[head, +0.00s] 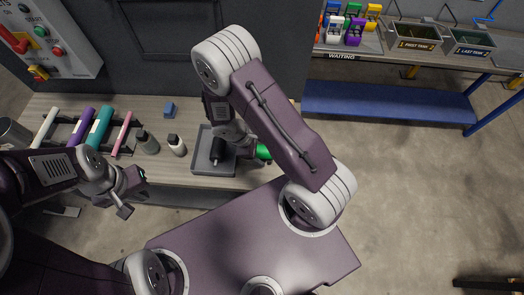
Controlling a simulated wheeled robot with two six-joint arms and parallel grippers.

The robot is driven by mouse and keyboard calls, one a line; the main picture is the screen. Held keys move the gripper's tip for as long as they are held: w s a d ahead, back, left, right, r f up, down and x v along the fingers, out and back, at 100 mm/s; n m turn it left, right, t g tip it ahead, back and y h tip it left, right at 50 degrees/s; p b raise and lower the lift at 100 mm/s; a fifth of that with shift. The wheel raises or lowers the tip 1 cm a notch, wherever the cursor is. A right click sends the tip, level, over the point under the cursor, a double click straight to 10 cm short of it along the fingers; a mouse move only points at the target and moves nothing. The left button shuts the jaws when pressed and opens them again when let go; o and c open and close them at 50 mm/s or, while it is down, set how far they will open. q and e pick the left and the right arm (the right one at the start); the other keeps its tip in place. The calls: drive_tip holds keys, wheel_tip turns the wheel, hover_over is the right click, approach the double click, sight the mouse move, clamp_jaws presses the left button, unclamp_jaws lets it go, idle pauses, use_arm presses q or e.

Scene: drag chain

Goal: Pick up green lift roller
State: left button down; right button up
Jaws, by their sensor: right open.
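A bright green piece (263,152), which looks like the end of the green roller, shows at the right of a dark grey tray (213,171) on the bench. The rest of it is hidden behind my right arm and gripper. My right gripper (246,153) is open and reaches down over the tray, close beside the green piece. I cannot tell if they touch. A black cylinder (217,150) stands or lies in the tray. My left gripper (128,196) hangs at the bench's front edge, away from the green piece. Its jaw state is unclear.
A rack at left holds white (44,127), purple (80,127), teal (99,127) and pink (122,133) rollers. Two small bottles (147,143) (176,145) and a blue block (169,110) stand between rack and tray. A control panel (62,40) is behind.

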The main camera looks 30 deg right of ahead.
sight(260, 148)
clamp_jaws()
wheel_tip(260, 148, up, 4)
drive_tip(key=shift+r+p, duration=0.15)
drive_tip(key=shift+p, duration=0.15)
drive_tip(key=s+d+r+b, duration=0.5)
drive_tip(key=s+r+b, duration=0.1)
drive_tip(key=s+b, duration=0.4)
drive_tip(key=shift+s+d+r, duration=0.2)
drive_tip(key=shift+d+r, duration=0.05)
drive_tip(key=shift+r, duration=0.15)
